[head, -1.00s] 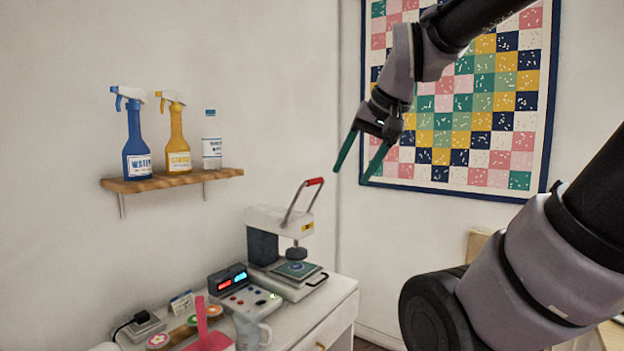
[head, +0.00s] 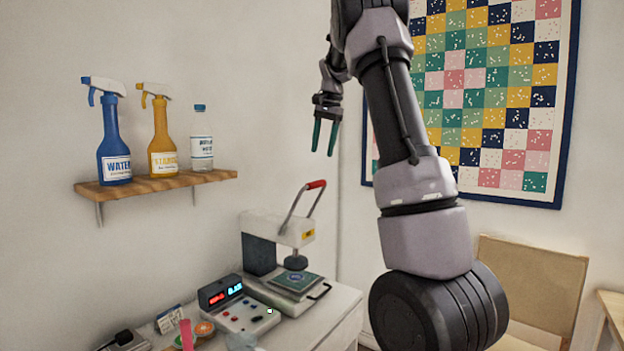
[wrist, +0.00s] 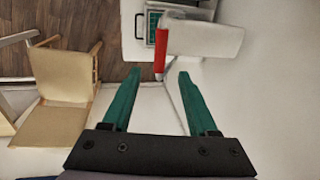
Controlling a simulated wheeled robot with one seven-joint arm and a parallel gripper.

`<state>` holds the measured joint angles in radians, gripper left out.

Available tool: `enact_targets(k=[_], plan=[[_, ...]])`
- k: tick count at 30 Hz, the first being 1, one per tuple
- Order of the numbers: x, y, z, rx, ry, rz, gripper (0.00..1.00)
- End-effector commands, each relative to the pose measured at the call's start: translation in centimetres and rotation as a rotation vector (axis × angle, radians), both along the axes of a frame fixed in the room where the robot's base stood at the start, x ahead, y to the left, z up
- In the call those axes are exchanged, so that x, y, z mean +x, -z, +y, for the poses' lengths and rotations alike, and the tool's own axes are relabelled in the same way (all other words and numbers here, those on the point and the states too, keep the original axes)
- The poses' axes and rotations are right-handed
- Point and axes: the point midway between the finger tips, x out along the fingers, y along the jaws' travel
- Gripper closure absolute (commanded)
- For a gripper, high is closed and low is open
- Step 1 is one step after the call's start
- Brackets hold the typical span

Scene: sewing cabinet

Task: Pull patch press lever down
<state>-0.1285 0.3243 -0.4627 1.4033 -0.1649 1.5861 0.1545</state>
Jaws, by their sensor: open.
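The patch press (head: 262,243) stands on the white cabinet top, with a green patch on its lower plate (head: 297,281). Its metal lever (head: 293,208) is raised and ends in a red grip (head: 316,184). My gripper (head: 324,150) is open and empty, pointing down above the red grip and apart from it. In the wrist view the red grip (wrist: 160,52) lies ahead of the fingertips (wrist: 154,80), between their lines and nearer the right finger. The press's white head (wrist: 205,38) shows beyond it.
A control box (head: 238,305) with a lit display sits beside the press. A wooden shelf (head: 160,184) holds a blue spray bottle (head: 114,143), a yellow spray bottle (head: 160,135) and a clear bottle (head: 202,145). A wooden chair (head: 530,290) stands at right.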

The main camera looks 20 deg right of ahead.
Motion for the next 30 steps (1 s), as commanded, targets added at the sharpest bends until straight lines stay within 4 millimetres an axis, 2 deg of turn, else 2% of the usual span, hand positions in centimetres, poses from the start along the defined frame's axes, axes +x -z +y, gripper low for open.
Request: enact_targets(k=[5, 12, 18, 23, 30], plan=[[0.4, 1.6, 0.2, 0.000, 0.002, 0.005, 0.41], [1.0, 6.2, 0.7, -0.001, 0.002, 0.005, 0.41], [1.6, 9.2, 1.0, -0.001, 0.001, 0.002, 0.41], [1.8, 10.4, 1.1, -0.001, 0.001, 0.002, 0.41], [1.8, 10.6, 1.1, 0.000, 0.001, 0.001, 0.41]])
